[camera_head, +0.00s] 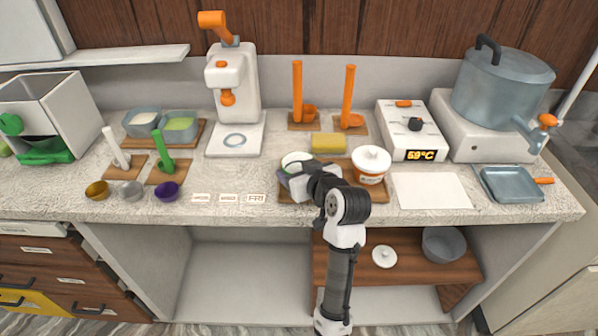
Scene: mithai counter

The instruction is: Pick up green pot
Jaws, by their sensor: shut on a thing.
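A small pot with a green rim and pale inside (296,158) is at the left end of a wooden board (376,196) on the counter. My gripper (288,174) reaches over the counter from the front and is shut on this pot. The gripper and wrist hide the pot's front and most of its body. I cannot tell whether the pot touches the board.
A yellow block (328,143) lies just behind. Orange-handled tools (297,95) stand further back. A white sheet (431,190) lies right; small bowls (131,191) are left.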

